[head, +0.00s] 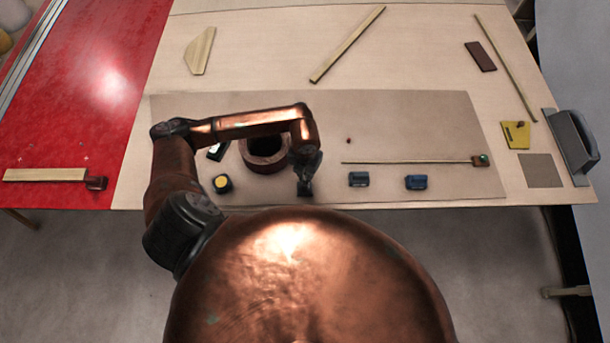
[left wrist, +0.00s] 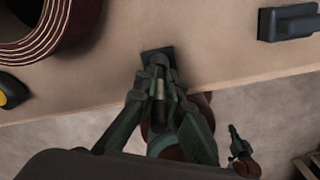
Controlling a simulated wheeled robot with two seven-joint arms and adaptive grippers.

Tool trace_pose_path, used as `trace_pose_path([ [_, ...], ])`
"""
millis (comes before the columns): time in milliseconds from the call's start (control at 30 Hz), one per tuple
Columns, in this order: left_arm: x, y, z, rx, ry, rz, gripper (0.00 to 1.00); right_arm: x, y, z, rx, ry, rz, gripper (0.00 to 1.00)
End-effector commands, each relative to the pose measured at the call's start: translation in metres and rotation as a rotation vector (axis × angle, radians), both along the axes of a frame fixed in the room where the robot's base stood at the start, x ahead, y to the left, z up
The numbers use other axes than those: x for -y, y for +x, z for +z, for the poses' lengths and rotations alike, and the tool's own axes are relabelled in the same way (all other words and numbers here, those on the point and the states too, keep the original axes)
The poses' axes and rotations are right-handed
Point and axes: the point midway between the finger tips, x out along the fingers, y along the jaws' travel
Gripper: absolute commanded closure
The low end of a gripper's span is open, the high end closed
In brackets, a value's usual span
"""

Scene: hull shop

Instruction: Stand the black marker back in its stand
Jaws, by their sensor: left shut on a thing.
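My left gripper (head: 305,170) is shut on the black marker near the front edge of the bench. In the left wrist view the marker (left wrist: 159,88) shows as a thin, pale and dark cylinder between the fingertips (left wrist: 158,82). A small black stand (left wrist: 158,55) sits on the board right at the fingertips. The stand (head: 304,190) also shows in the head view, just below the gripper. The fingers hide where marker and stand meet, so I cannot tell if they touch. A dark jaw-like part, seemingly my right gripper (left wrist: 238,143), shows low over the floor.
A brown coil (head: 265,160) stands just left of the gripper, with a yellow-and-black tape measure (head: 222,183) nearby. Two blue blocks (head: 358,179) (head: 416,182) sit to the right. A thin rod (head: 410,162) lies behind them.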

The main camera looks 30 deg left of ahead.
Motion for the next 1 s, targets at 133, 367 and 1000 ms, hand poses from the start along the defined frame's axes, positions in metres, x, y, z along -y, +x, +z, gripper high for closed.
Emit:
trace_pose_path([
  [133, -0.0001, 0.0001, 0.0002, 0.000, 0.000, 0.000, 1.00, 0.0002, 0.0000, 0.0001, 0.000, 0.000, 0.000, 1.00],
  [367, -0.0001, 0.0001, -0.0006, 0.000, 0.000, 0.000, 1.00, 0.0011, -0.0001, -0.0006, 0.000, -0.001, 0.000, 1.00],
  [1000, -0.0001, 0.0002, -0.0038, 0.000, 0.000, 0.000, 0.83, 0.0039, -0.0007, -0.0034, -0.001, -0.004, 0.001, 1.00],
])
